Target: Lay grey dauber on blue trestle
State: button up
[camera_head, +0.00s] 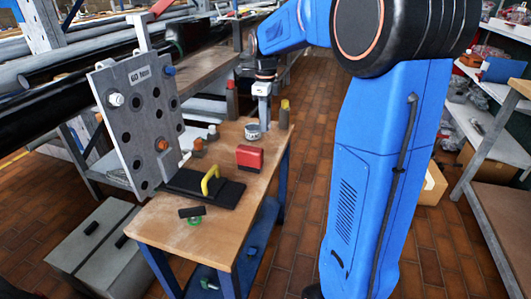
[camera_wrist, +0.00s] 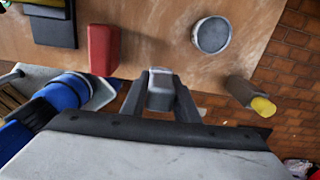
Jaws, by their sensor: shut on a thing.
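The blue trestle (camera_head: 160,226) is a small bench with a wooden top, blue legs and a blue lower shelf, in the middle of the head view. Its top (camera_wrist: 150,35) fills the upper part of the wrist view. My gripper (camera_head: 262,92) points down over the bench's far right part, beside its edge. In the wrist view my gripper (camera_wrist: 160,100) is shut on the grey dauber (camera_wrist: 160,90), a small grey block between the fingers. The dauber (camera_head: 265,112) looks upright in the head view. I cannot tell whether its lower end touches the top.
On the bench stand a red box (camera_head: 250,158), a round tin (camera_wrist: 211,35), a yellow-topped cylinder (camera_wrist: 252,97) and a black pad (camera_head: 205,188) with a yellow handle. A grey plate with holes (camera_head: 138,122) rises at the left.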

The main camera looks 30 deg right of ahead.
jog(key=shift+f, duration=4.75)
jog(key=shift+f, duration=0.25)
jog(key=o, duration=1.2)
jog(key=shift+c, duration=0.2)
jog(key=shift+r, duration=0.1)
jog(key=r, duration=1.7)
jog(key=shift+s+r, duration=0.15)
jog(key=shift+s, duration=0.2)
jog(key=s+a+f+n+t, duration=0.1)
jog(key=s+a+n, duration=0.2)
jog(key=s+n, duration=0.5)
jog(key=s+a+f+n+t, duration=0.1)
jog(key=s+a+n, duration=0.2)
jog(key=s+n, duration=0.5)
jog(key=s+a+f+n+t, duration=0.1)
jog(key=s+f+n, duration=0.3)
jog(key=s, duration=0.3)
jog(key=s+a+f+n+t, duration=0.1)
jog(key=s+a+f+n, duration=0.1)
jog(key=s+f+n, duration=0.3)
jog(key=s+n, duration=0.1)
jog(key=s, duration=0.2)
jog(key=shift+s+a+n+t, duration=0.15)
jog(key=shift+s+n+t, duration=0.15)
jog(key=shift+n+t, duration=0.1)
